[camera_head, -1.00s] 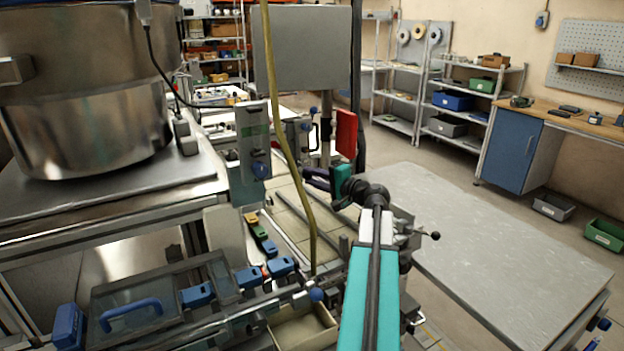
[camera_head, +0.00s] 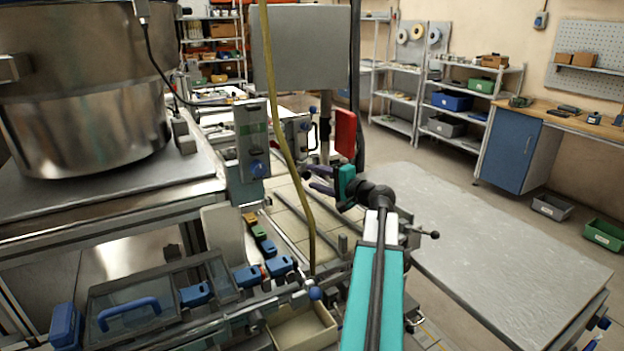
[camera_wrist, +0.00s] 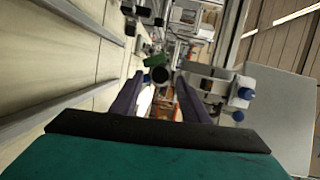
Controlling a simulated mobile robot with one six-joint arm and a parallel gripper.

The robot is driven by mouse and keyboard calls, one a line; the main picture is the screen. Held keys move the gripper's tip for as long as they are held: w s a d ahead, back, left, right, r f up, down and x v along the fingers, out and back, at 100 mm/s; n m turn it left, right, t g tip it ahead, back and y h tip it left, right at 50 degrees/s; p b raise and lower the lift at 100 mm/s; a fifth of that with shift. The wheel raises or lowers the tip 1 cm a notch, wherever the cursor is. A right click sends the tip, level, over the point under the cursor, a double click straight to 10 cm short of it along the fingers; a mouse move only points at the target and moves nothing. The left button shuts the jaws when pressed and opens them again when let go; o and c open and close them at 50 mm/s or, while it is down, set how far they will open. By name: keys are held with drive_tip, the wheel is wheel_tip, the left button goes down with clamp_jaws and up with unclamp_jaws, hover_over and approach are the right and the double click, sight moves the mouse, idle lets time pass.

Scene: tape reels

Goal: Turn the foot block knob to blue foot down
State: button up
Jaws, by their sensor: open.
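My gripper (camera_head: 312,178) is teal with dark purple fingers and points left, toward the rail area in the middle of the head view. The fingers are apart with nothing between them; they also show open in the wrist view (camera_wrist: 157,98). Beyond the fingertips in the wrist view is a dark round knob-like part (camera_wrist: 160,75), apart from them, with a green part (camera_wrist: 154,60) behind it. A grey upright panel carries a blue knob (camera_head: 258,168), left of my gripper. I cannot tell for sure which part is the foot block knob, nor its setting.
A yellowish hose (camera_head: 284,130) hangs left of my gripper. A red plate (camera_head: 345,134) stands close behind it. A white block with blue knobs (camera_wrist: 240,93) lies right of the fingers in the wrist view. A grey table (camera_head: 490,235) at right is clear.

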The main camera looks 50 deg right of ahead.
drive_tip(key=s+r+b, duration=0.1)
drive_tip(key=s+b, duration=0.1)
drive_tip(key=s, duration=0.8)
drive_tip(key=shift+a, duration=0.2)
drive_tip(key=shift+r, duration=0.15)
